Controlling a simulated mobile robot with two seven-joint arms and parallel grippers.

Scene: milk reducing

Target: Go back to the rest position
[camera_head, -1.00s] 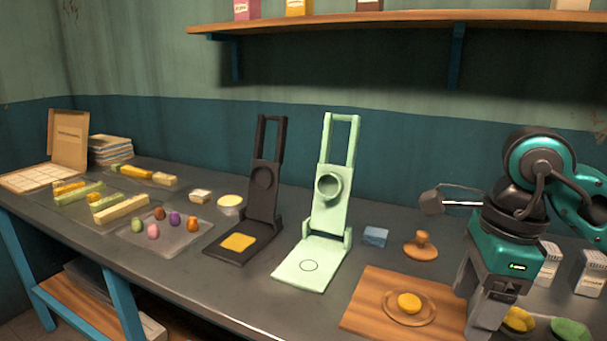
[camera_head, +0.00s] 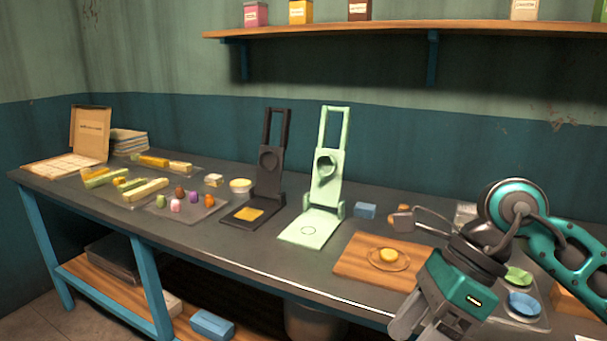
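My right gripper (camera_head: 418,325) hangs at the table's front edge, at the bottom right of the head view, on the teal and black arm that comes in from the right. Its fingers point down and left and run toward the bottom edge of the picture. I see nothing held in it, but I cannot tell how far its fingers are apart. The wooden board (camera_head: 350,262) with a yellow round piece (camera_head: 388,255) on it lies just behind and left of this gripper. My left gripper is not in view.
A black press (camera_head: 268,185) and a pale green press (camera_head: 325,190) stand open mid-table. Trays with coloured bars and balls (camera_head: 177,206) lie at left, near an open box (camera_head: 90,135). A blue bowl (camera_head: 524,303) is at right. A shelf (camera_head: 400,28) runs above.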

